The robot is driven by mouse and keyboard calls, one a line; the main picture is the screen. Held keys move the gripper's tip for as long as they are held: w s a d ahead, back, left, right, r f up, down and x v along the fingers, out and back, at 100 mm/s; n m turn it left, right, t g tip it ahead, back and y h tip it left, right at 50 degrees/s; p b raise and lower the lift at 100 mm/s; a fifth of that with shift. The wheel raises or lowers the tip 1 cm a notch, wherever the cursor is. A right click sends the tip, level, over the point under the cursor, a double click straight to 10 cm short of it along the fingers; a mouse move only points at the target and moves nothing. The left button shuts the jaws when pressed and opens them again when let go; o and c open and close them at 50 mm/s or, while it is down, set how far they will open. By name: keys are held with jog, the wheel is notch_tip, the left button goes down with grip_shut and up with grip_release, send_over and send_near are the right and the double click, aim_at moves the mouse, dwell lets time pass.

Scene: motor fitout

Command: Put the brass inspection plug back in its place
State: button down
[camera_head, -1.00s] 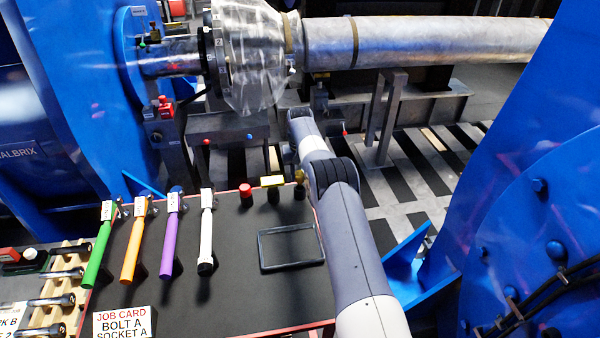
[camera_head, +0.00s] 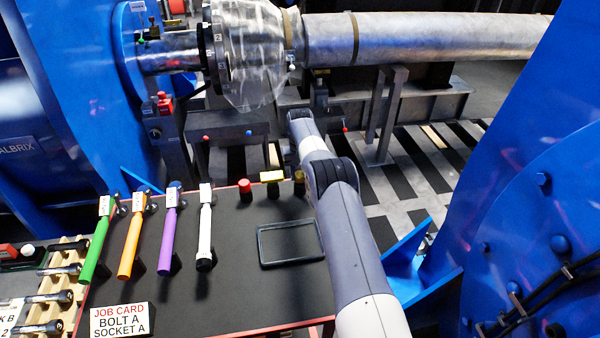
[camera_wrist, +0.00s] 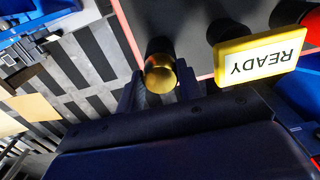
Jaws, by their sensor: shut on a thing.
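The brass plug (camera_wrist: 160,76) shows as a round gold end between the fingers of my gripper (camera_wrist: 160,92) in the wrist view. The gripper is shut on it. A black cylindrical post (camera_wrist: 158,47) lies directly behind the plug; I cannot tell whether the plug is seated in it or just above it. In the head view the brass plug (camera_head: 299,176) is a small gold spot over the rightmost black post at the bench's back edge. My gripper's fingers are mostly hidden there by my arm.
A yellow READY tag (camera_wrist: 260,54) and a red cap (camera_head: 245,187) stand on neighbouring posts, close beside the gripper. The black bench (camera_head: 230,290) holds coloured-handled tools, an empty black frame (camera_head: 290,262) and a job card (camera_head: 120,321). A pipe (camera_head: 430,40) with a clear cover lies beyond.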

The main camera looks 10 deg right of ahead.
aim_at(300, 173)
jog(key=shift+f, duration=0.5)
jog(key=c, duration=0.9)
grip_release()
notch_tip(300, 173, up, 11)
jog(key=shift+f, duration=0.1)
notch_tip(300, 173, down, 11)
jog(key=shift+r, duration=0.5)
